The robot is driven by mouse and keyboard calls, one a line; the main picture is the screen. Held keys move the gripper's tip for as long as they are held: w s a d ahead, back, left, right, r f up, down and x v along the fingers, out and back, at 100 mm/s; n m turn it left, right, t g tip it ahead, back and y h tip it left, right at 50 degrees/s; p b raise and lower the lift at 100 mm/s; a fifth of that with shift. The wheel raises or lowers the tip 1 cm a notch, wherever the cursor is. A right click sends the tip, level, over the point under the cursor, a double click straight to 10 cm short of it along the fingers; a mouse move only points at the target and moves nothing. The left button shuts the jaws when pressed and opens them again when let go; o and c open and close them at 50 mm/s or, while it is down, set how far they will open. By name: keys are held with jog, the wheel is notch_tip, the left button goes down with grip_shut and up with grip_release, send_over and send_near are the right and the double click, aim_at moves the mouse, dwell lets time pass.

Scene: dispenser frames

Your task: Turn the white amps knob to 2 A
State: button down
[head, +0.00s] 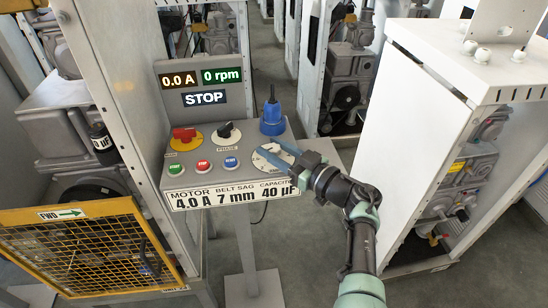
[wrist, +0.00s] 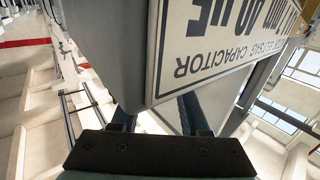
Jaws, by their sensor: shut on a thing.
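The white amps knob (head: 273,149) is at the right end of the sloping control panel (head: 184,158) in the head view. It sits over a white round scale (head: 261,163), which is partly covered by my fingers. My gripper (head: 277,154) reaches in from the right, its blue fingers shut on the knob. The knob's pointer and the scale figures are too small or hidden to read. In the wrist view the two fingers (wrist: 160,115) extend past the panel's edge, and the knob is hidden. The display (head: 200,84) reads 0.0 A, 0 rpm and STOP.
A red-handled switch (head: 184,135), a black phase knob (head: 226,132) and green, red and blue buttons (head: 203,166) are on the panel. A blue connector (head: 272,119) stands behind the scale. The front label (head: 235,194) reads motor 4.0 A. A white cabinet (head: 420,140) stands at right.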

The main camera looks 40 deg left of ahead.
jog(key=shift+a+f+n+g+b, duration=0.15)
jog(key=shift+n+g+b, duration=0.65)
jog(key=shift+b, duration=2.4)
jog(key=shift+d+f+n+g+b, duration=0.3)
jog(key=shift+g+b, duration=0.8)
jog(key=shift+b, duration=2.1)
jog(key=b, duration=0.2)
jog(key=n+g+b, duration=0.1)
jog(key=b, duration=0.1)
jog(key=shift+a+r+h+b, duration=0.25)
jog(key=shift+h+b, duration=0.05)
jog(key=shift+b, duration=0.05)
jog(key=shift+r+n+g+b, duration=0.3)
jog(key=shift+g+b, duration=0.2)
jog(key=shift+b, duration=0.8)
jog(key=shift+c, duration=2.1)
grip_release()
jog(key=shift+d+p, duration=0.15)
jog(key=shift+p, duration=0.15)
